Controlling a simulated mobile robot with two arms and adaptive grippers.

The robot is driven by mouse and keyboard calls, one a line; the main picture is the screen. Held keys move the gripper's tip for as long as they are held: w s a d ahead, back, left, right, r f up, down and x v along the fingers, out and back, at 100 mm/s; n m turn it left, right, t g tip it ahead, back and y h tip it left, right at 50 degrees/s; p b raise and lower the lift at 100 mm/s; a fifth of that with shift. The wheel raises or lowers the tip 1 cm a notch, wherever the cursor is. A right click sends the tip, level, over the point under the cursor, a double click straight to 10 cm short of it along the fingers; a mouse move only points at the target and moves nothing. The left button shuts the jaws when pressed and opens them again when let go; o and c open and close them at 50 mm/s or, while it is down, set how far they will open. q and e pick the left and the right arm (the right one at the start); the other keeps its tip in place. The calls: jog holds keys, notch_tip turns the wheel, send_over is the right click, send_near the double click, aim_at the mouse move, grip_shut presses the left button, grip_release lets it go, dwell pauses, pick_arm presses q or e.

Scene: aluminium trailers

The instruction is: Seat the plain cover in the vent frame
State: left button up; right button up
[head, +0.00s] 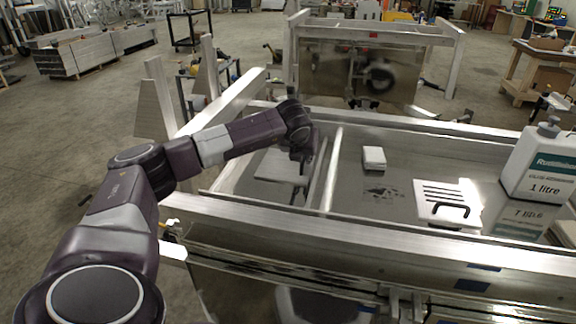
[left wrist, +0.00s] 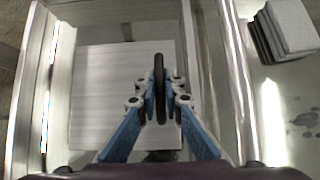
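The plain cover (head: 277,166) is a smooth pale square plate in the narrow left bay of the trailer. It also shows in the left wrist view (left wrist: 100,100), flat, with a black upright handle (left wrist: 160,80) seen edge-on. My left gripper (head: 303,154) is over the cover, and its fingers (left wrist: 160,104) close in on both sides of that handle. Whether the cover is raised or resting is hard to tell. I cannot make out a separate vent frame. A slotted white cover (head: 447,203) with a black handle lies on the floor panel to the right. My right gripper is out of view.
A metal divider (head: 333,168) runs just right of my left gripper. A stack of small pads (head: 374,158) and a large white bottle (head: 545,165) stand on the trailer floor. The near rail (head: 330,232) borders the front.

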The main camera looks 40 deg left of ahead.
pick_arm(q)
grip_shut()
jog(key=shift+r, duration=0.5)
notch_tip(320, 180, up, 19)
jog(key=b, duration=0.4)
